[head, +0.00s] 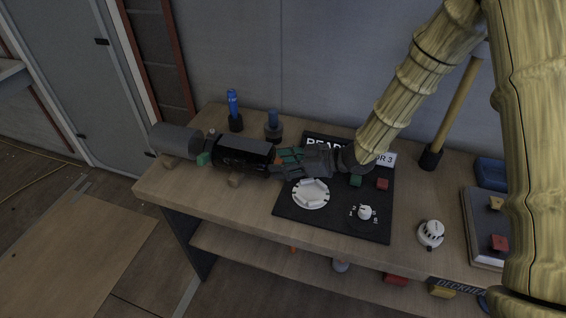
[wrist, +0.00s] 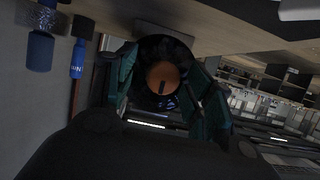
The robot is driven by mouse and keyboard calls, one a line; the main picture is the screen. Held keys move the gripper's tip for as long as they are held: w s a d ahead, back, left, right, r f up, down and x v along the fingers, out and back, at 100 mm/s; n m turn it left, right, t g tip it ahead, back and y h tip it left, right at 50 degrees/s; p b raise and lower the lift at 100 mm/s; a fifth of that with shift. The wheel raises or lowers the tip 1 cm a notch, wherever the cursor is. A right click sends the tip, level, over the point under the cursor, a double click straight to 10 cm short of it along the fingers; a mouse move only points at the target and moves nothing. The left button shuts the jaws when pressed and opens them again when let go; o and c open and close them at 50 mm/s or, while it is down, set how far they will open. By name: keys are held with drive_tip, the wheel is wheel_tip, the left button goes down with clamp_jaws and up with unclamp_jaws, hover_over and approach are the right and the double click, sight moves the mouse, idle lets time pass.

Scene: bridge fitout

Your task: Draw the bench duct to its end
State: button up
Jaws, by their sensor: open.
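The bench duct lies on its side along the back left of the bench. It has a grey cylinder (head: 175,139) at the left and a glossy black section (head: 243,152) at the right. In the wrist view, its dark round end (wrist: 178,48) faces me, with an orange-brown disc (wrist: 163,77) in the middle. My gripper (head: 280,157) is at the right end of the black section. Its green fingers (wrist: 163,78) are open, one on each side of the round end. I cannot tell whether they touch it.
Wooden blocks (head: 235,180) sit under the duct. A blue bottle (head: 233,103) and a blue-topped knob (head: 273,124) stand behind it. A black panel (head: 335,222) with a white dial (head: 310,194) lies below my arm. A white knob unit (head: 430,233) stands further right.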

sight(271, 159)
drive_tip(key=shift+s+r, duration=0.15)
drive_tip(key=shift+r, duration=0.05)
drive_tip(key=c, duration=0.4)
drive_tip(key=shift+f, duration=0.1)
clamp_jaws()
drive_tip(key=a, duration=0.1)
drive_tip(key=w+a, duration=0.1)
drive_tip(key=a, duration=0.2)
drive_tip(key=shift+w+a, duration=0.3)
drive_tip(key=shift+a, duration=0.1)
drive_tip(key=shift+o, duration=2)
unclamp_jaws()
drive_tip(key=shift+a, duration=0.1)
drive_tip(key=v, duration=1.2)
